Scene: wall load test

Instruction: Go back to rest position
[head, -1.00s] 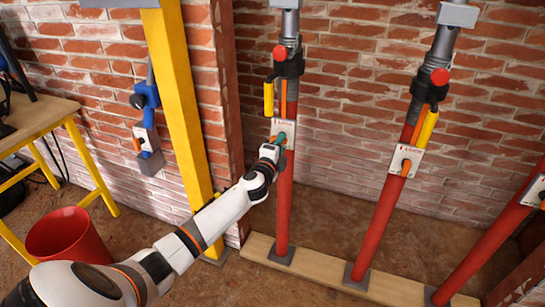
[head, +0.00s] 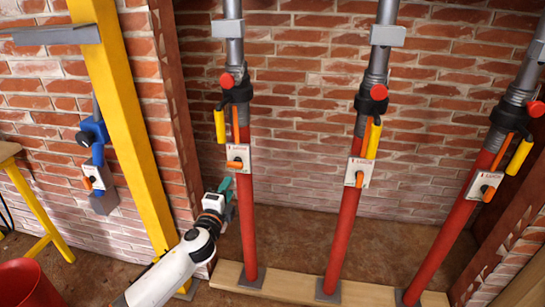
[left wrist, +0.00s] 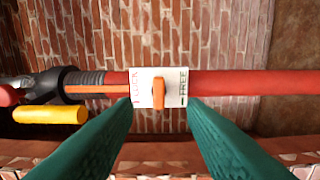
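My left gripper (head: 227,187) is open and empty, just below and left of the lever plate on the left red prop (head: 247,220). In the left wrist view its two teal fingers (left wrist: 159,103) are spread, with clear space between them. Ahead of them is the white plate (left wrist: 173,88) marked LOCK and FREE. Its orange lever (left wrist: 158,92) stands crosswise to the prop; in the head view this lever (head: 236,165) points left. The fingers appear clear of the lever. My right gripper is not in view.
The middle prop (head: 345,230) and right prop (head: 443,237) stand on the same wooden plank (head: 288,287), their levers pointing downward. A red bucket (head: 20,282) and yellow table leg (head: 38,212) are at far left.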

